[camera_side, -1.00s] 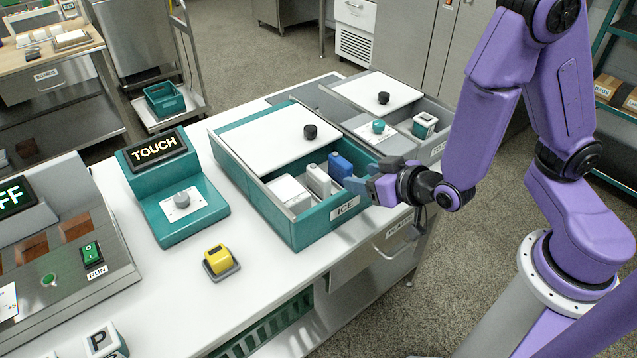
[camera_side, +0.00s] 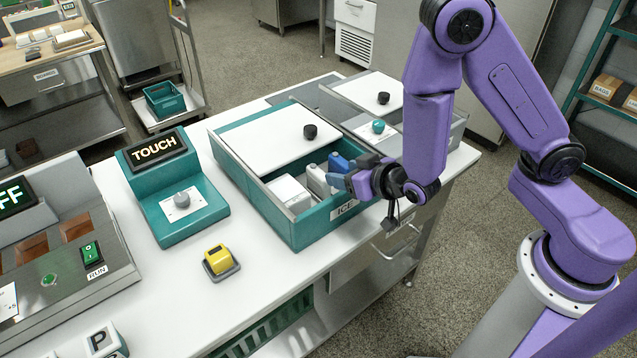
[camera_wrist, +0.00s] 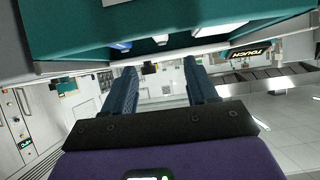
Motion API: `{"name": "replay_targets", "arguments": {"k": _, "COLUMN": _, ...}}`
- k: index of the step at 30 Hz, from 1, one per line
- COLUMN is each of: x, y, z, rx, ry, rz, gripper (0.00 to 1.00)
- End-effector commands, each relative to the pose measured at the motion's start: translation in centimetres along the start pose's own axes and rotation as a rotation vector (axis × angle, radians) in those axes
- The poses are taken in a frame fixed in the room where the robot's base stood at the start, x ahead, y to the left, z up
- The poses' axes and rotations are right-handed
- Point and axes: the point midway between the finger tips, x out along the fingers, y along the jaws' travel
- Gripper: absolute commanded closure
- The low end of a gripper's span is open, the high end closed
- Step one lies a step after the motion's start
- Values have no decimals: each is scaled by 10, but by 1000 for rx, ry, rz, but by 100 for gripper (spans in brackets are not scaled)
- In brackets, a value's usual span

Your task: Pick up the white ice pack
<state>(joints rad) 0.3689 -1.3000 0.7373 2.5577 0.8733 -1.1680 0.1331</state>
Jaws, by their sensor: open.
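The teal ICE bin (camera_side: 270,212) stands on the white worktop, half covered by a white lid. In its open front half lie a white block-like pack (camera_side: 289,191) at left, a narrower white pack (camera_side: 317,180) in the middle and a blue pack (camera_side: 339,162) at right. My gripper (camera_side: 340,178) is open at the bin's front right corner, beside the narrower white pack and the blue pack. In the wrist view my gripper (camera_wrist: 158,68) shows empty space between its fingers; white (camera_wrist: 218,30) and blue (camera_wrist: 122,45) patches show beyond the teal wall (camera_wrist: 190,18).
A grey bin with a white lid (camera_side: 365,95) stands behind at right. The teal TOUCH box (camera_side: 180,205) and a yellow block (camera_side: 218,259) are to the left. The lid's black knob (camera_side: 310,131) sticks up. Worktop before the bin is clear.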

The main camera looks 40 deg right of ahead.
Motion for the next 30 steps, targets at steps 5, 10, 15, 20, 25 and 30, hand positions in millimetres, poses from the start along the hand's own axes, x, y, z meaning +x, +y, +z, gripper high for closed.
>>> {"name": "replay_targets", "arguments": {"k": 5, "x": 10, "y": 0, "z": 1, "rx": -1, "ry": -3, "rz": 2, "gripper": 42}}
{"name": "replay_targets", "arguments": {"k": 10, "x": 22, "y": 0, "z": 1, "rx": 0, "ry": -2, "rz": 1, "gripper": 42}}
{"name": "replay_targets", "arguments": {"k": 15, "x": 35, "y": 0, "z": 1, "rx": 0, "ry": -3, "rz": 1, "gripper": 42}}
{"name": "replay_targets", "arguments": {"k": 20, "x": 53, "y": 0, "z": 1, "rx": 3, "ry": -2, "rz": 1, "gripper": 42}}
{"name": "replay_targets", "arguments": {"k": 25, "x": 61, "y": 0, "z": 2, "rx": 1, "ry": -2, "rz": 0, "gripper": 42}}
{"name": "replay_targets", "arguments": {"k": 30, "x": 76, "y": 0, "z": 6, "rx": 2, "ry": -3, "rz": 1, "gripper": 42}}
